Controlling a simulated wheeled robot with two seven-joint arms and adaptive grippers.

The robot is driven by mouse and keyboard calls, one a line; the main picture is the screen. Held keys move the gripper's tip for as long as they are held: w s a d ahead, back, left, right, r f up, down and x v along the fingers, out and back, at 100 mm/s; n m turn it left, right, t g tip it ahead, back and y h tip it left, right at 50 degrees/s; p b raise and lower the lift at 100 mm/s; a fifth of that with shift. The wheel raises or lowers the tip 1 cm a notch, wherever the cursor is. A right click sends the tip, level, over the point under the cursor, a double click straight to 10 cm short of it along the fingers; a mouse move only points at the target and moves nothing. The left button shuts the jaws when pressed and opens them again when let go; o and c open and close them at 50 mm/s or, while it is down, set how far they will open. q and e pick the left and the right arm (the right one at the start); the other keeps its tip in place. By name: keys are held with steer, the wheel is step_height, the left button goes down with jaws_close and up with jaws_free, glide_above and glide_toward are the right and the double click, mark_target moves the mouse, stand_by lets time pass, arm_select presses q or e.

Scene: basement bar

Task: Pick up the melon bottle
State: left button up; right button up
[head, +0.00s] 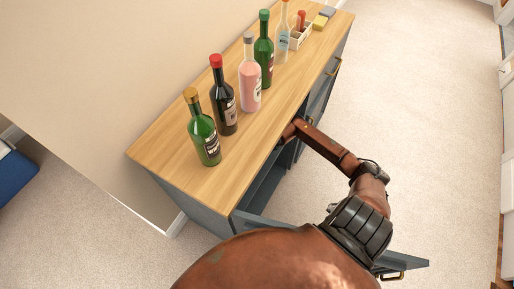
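Several bottles stand upright in a row on a wooden cabinet top. They are a green bottle with a gold cap (204,138), a dark bottle with a red cap (223,103), a pink bottle with a grey cap (249,84), a green bottle with a green cap (264,52) and a clear bottle (283,40). The labels are too small to read, so I cannot tell which is the melon bottle. My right arm reaches from the lower right to the cabinet's open front, below the top's edge. Its gripper is hidden there. My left gripper is not in view.
The cabinet top (165,150) is bare along its front edge. A cabinet door (405,262) stands open at the lower right, near my arm. Carpet (420,110) is clear at right.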

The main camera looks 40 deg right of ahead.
jaws_close()
steer(key=shift+w, duration=0.1)
stand_by(0.4)
steer(key=shift+r, duration=0.25)
